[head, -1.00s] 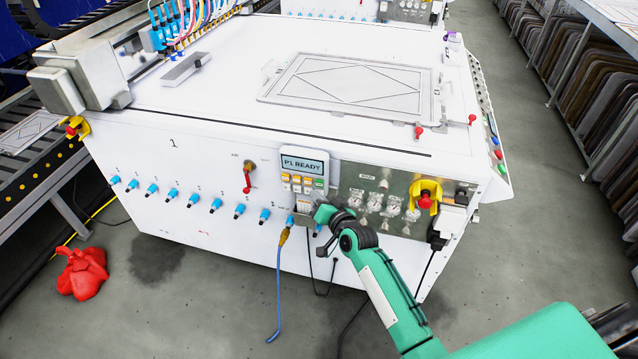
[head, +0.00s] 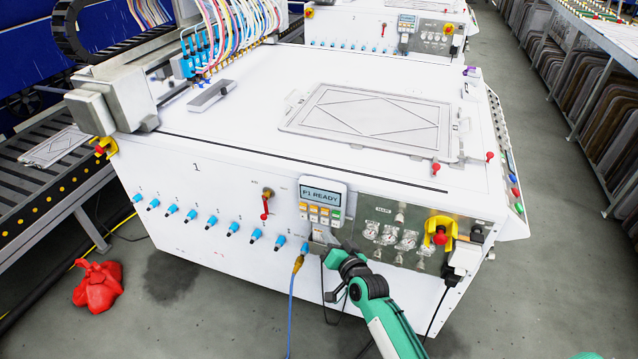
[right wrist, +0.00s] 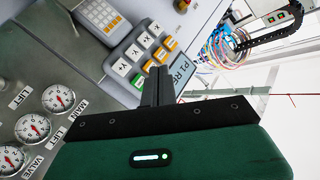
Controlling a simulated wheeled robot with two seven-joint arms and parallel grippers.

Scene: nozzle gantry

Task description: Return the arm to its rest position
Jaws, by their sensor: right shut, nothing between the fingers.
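My right gripper (head: 322,238) is at the front face of the white machine, just below the control pad (head: 323,195) with its "P1 READY" screen. Its green and black arm comes up from the bottom of the head view. In the right wrist view, my right gripper (right wrist: 157,85) has its dark fingers together, with nothing between them. My left gripper is not in view.
A red emergency knob (head: 440,232), gauges (head: 388,235) and a row of blue fittings (head: 211,222) line the machine front (head: 190,178). A blue hose (head: 291,310) hangs left of my gripper. A red cloth (head: 98,287) lies on the floor. Floor in front is mostly clear.

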